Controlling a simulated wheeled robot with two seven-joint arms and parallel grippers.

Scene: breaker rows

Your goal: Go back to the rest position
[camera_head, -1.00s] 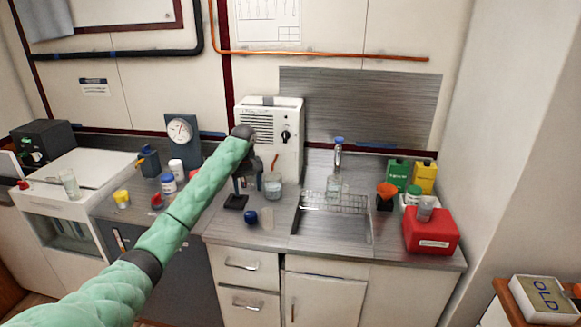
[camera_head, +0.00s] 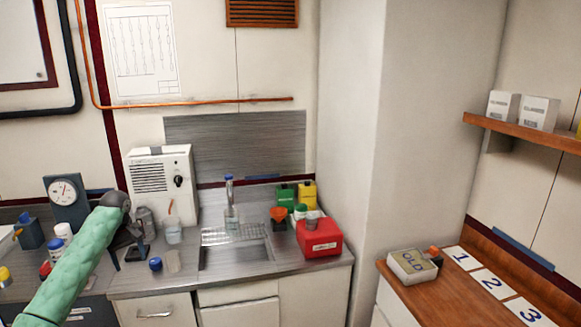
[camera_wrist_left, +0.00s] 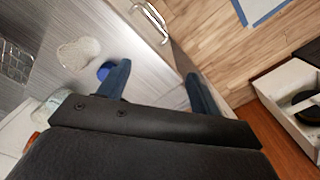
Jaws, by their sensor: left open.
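My left gripper (camera_head: 127,243) hangs at the end of the green-sleeved arm, at the left of the head view, in front of the white panelled unit on the counter. In the left wrist view its two dark fingers (camera_wrist_left: 155,78) are spread apart with nothing between them. They are above the counter front, with a drawer handle and the wood floor beyond. A blue cap (camera_wrist_left: 104,71) lies beside the left finger in that view. My right gripper is in neither view.
The counter holds a sink (camera_head: 236,254), a red box (camera_head: 319,238), a glass beaker (camera_head: 173,232) and a dial scale (camera_head: 66,200) close to my arm. At the right, a wooden bench (camera_head: 440,300) carries a box marked OLD (camera_head: 411,266) and numbered cards. A wall corner stands between.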

